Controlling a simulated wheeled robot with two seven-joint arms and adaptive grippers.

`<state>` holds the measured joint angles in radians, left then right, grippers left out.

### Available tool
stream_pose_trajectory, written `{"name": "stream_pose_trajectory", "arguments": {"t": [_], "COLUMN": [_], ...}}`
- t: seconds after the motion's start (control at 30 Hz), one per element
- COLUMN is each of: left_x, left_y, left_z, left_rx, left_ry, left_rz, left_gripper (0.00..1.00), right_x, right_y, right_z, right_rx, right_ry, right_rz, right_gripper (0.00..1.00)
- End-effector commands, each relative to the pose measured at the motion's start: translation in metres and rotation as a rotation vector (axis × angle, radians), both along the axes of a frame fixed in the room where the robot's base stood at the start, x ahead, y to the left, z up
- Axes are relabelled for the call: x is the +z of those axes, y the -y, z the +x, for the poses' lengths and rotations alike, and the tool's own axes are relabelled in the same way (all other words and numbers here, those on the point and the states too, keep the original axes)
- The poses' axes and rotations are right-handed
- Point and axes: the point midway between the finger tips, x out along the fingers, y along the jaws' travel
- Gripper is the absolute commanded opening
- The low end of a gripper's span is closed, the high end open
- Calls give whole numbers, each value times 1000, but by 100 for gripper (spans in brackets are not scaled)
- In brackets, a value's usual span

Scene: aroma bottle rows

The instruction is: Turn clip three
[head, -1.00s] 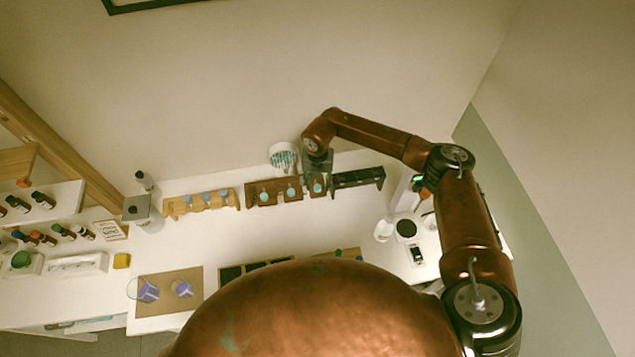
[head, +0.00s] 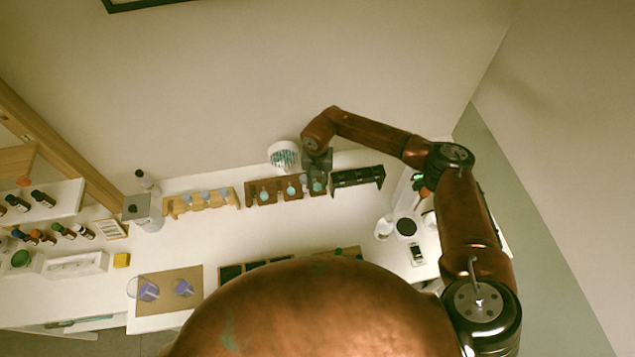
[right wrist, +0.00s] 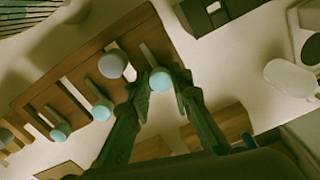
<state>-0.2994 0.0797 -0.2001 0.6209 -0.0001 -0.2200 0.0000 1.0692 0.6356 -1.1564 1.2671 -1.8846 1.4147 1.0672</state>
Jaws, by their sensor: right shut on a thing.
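The brown wooden rack (head: 252,198) stands at the back of the table and carries a row of clips with round teal ends. In the right wrist view the rack (right wrist: 85,65) runs diagonally. Two teal-ended clips (right wrist: 60,132) (right wrist: 102,110) lie to the left, and a grey-blue knob (right wrist: 112,65) sits above them. My right gripper (right wrist: 160,82) is shut on the rightmost teal-ended clip (right wrist: 160,79), with one finger on each side. In the head view my right gripper (head: 317,178) reaches down over the rack's right end. My left gripper is not in view.
A dark rack (head: 358,179) stands close to the right and a light wooden rack (head: 202,203) to the left. A white round slotted object (head: 285,155) is just behind my gripper. Bottles (head: 60,230) fill the left side.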

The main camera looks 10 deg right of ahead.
Motion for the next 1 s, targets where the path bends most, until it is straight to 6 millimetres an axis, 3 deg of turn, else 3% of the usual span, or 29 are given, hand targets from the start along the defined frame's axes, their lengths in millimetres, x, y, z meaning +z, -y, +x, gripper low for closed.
{"name": "stream_pose_trajectory", "arguments": {"t": [0.37,1.0], "left_x": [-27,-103], "left_y": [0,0], "left_z": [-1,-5], "left_rx": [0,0], "left_ry": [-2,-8], "left_rz": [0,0], "left_gripper": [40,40], "right_x": [-3,-4], "right_y": [0,-2], "right_z": [1,0], "right_rx": [156,752], "right_ry": [2,1], "right_rz": [0,-1], "right_gripper": [0,0]}}
